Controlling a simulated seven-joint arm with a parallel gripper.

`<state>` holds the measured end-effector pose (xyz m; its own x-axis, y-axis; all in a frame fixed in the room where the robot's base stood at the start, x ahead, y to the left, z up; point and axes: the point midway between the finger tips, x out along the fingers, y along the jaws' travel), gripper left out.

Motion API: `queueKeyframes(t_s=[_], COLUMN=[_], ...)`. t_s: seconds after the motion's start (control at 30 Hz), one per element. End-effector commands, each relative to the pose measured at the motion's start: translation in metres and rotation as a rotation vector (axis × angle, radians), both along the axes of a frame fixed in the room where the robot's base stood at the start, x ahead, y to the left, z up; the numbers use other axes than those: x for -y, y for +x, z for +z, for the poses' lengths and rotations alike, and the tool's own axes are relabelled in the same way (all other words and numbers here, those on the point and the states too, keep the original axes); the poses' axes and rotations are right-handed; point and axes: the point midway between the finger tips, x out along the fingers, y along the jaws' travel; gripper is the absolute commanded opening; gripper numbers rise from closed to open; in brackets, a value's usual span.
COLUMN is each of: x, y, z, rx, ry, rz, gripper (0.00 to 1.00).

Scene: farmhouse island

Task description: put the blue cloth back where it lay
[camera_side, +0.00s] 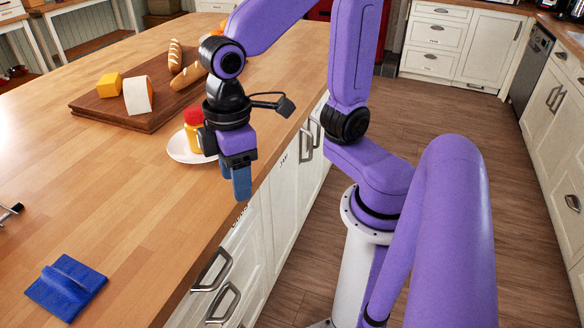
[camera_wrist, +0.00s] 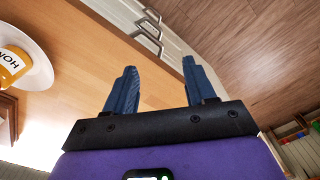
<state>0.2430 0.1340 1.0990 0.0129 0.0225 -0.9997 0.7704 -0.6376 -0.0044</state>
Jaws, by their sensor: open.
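The blue cloth (camera_side: 66,287) lies on the wooden island top at the lower left of the side view, with a raised fold across its middle. My gripper (camera_side: 236,184) hangs near the island's right edge, well to the right of and farther back than the cloth. In the wrist view my gripper (camera_wrist: 156,80) shows two blue fingers spread apart with nothing between them. The cloth is not in the wrist view.
A white plate (camera_side: 180,152) with a honey jar (camera_side: 194,132) stands close beside my gripper. A wooden board (camera_side: 110,115) behind holds bread, a yellow block and a white-faced wedge. A metal object (camera_side: 10,212) shows at the left edge. The island top (camera_side: 130,205) around the cloth is clear.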

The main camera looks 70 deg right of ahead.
Motion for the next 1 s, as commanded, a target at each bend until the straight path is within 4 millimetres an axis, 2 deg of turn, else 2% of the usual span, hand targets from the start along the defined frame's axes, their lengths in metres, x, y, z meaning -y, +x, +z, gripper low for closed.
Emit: queueKeyframes(t_s=[0.03,0.1,0.2,0.33,0.5,1.0], x=[0.017,0.036,0.058,0.075,0.082,0.081], y=[-0.016,-0.035,-0.056,-0.073,-0.079,-0.079], z=[-0.004,-0.010,-0.017,-0.024,-0.027,-0.027], rx=[0.002,0.002,0.004,0.005,0.006,0.005], ry=[0.002,0.002,0.002,0.002,0.003,0.002], rz=[0.039,0.091,0.150,0.200,0.221,0.219], gripper=[0.55,0.55,0.55,0.55,0.55,0.55])
